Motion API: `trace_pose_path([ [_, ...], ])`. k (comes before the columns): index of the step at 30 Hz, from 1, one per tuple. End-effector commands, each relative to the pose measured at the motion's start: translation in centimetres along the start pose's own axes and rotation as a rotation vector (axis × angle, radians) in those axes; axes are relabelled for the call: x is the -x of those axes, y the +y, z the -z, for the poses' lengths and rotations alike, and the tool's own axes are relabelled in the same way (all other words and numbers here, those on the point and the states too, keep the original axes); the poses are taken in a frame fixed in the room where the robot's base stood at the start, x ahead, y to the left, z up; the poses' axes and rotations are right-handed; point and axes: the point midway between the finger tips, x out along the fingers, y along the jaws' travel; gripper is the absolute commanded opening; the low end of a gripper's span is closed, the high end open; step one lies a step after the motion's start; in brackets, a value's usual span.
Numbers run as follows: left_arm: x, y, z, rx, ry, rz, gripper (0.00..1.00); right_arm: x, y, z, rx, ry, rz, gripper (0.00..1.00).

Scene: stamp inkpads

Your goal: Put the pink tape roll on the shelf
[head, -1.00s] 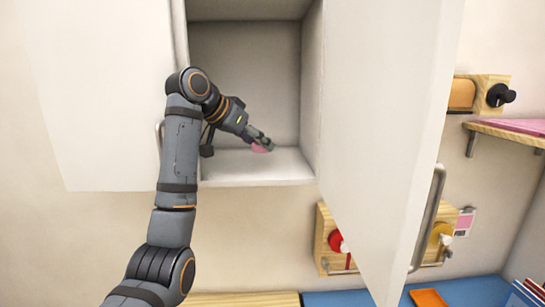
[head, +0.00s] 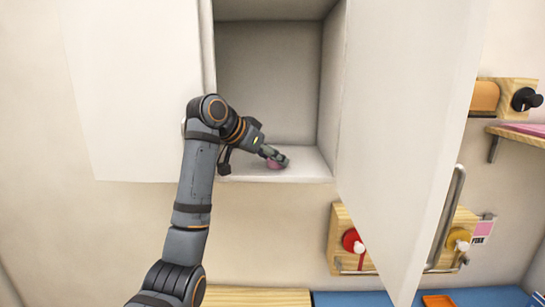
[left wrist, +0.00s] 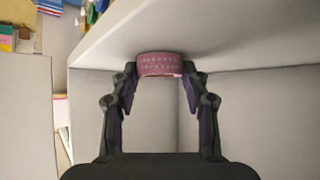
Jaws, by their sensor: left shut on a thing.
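The pink tape roll (head: 273,164) is inside the open wall cabinet, at its floor board, the shelf (head: 306,166). My left gripper (head: 277,156) reaches in from the left and is shut on the roll. In the left wrist view the pink roll (left wrist: 160,65) lies between the two fingertips (left wrist: 160,72), close against the pale shelf surface (left wrist: 240,40). I cannot tell for sure whether it rests on it. Part of the roll is hidden by the fingers in the head view. My right gripper is not in view.
The right cabinet door (head: 410,130) stands open towards me, and the left door (head: 130,95) is swung out too. The shelf is otherwise bare.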

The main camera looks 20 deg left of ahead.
Motion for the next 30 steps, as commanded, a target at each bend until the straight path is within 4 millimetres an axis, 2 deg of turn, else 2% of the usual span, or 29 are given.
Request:
trace_pose_path([
  [1, -0.2, 0.0, -0.2, 0.000, 0.000, 0.000, 0.29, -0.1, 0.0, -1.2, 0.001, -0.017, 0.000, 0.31],
  [2, -0.1, 0.0, -0.1, 0.000, 0.000, 0.000, 0.50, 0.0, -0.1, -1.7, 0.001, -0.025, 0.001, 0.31],
  [6, -0.1, 0.0, -0.1, 0.000, 0.000, 0.000, 0.69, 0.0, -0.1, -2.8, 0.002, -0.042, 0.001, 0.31],
  [17, 0.4, 0.0, 0.4, -0.001, 0.002, 0.001, 0.69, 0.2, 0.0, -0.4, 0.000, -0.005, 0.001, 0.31],
  [20, 1.7, -0.1, -0.1, -0.002, 0.005, 0.004, 0.69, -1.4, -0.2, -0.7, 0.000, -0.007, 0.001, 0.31],
  [24, 4.6, -0.1, -0.1, -0.002, 0.006, 0.003, 0.69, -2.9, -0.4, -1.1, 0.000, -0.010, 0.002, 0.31],
  [30, 7.3, 0.0, 0.1, -0.001, 0.003, 0.001, 0.69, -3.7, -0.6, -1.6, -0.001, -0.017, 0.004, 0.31],
])
